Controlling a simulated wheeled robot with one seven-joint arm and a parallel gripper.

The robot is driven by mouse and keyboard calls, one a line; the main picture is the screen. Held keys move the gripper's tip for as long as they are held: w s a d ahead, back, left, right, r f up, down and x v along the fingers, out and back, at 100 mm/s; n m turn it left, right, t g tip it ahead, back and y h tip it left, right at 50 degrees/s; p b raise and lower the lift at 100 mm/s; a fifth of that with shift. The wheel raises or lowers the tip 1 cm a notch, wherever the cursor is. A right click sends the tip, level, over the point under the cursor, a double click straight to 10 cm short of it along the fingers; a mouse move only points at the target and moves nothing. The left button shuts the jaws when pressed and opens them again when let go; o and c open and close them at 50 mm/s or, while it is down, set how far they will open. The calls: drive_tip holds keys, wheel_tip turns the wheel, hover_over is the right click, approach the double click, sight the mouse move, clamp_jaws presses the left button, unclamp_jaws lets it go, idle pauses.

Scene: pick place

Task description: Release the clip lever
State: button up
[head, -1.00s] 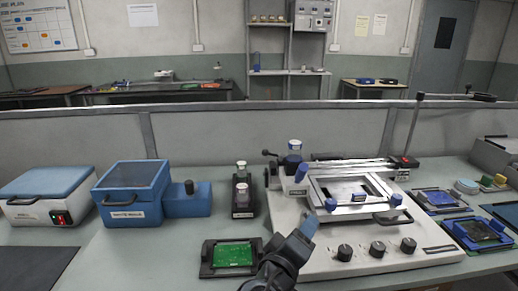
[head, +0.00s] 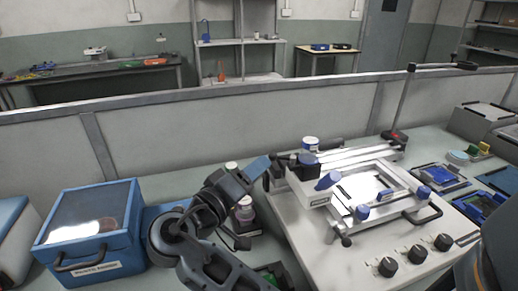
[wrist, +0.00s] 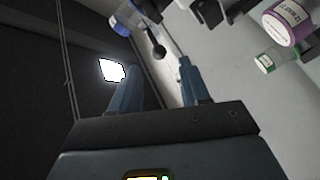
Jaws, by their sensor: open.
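The white stencil-printer-like machine (head: 310,235) stands on the bench right of my arm, with a framed plate (head: 370,190) and several blue clamp knobs (head: 327,181) on it. A dark lever with a ball end (wrist: 158,51) shows in the wrist view, just beyond and between my fingertips; I cannot tell whether it touches them. I cannot tell for certain that it is the clip lever. My gripper (head: 264,166) is at the machine's upper left corner, also seen in the wrist view (wrist: 157,78). Its blue fingers are apart with nothing between them.
A blue box (head: 95,240) stands left of my arm. A purple-banded bottle (wrist: 288,22) and a green-labelled one (wrist: 268,60) are near the gripper. A blue-white jar (wrist: 124,20) is close to the lever. A low partition (head: 200,125) runs behind the bench.

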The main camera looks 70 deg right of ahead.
sight(270, 159)
drive_tip(key=p+x, duration=0.1)
drive_tip(key=x, duration=0.6)
drive_tip(key=shift+d+p, duration=0.25)
drive_tip(key=shift+p, duration=0.05)
drive_tip(key=shift+c, duration=0.3)
clamp_jaws()
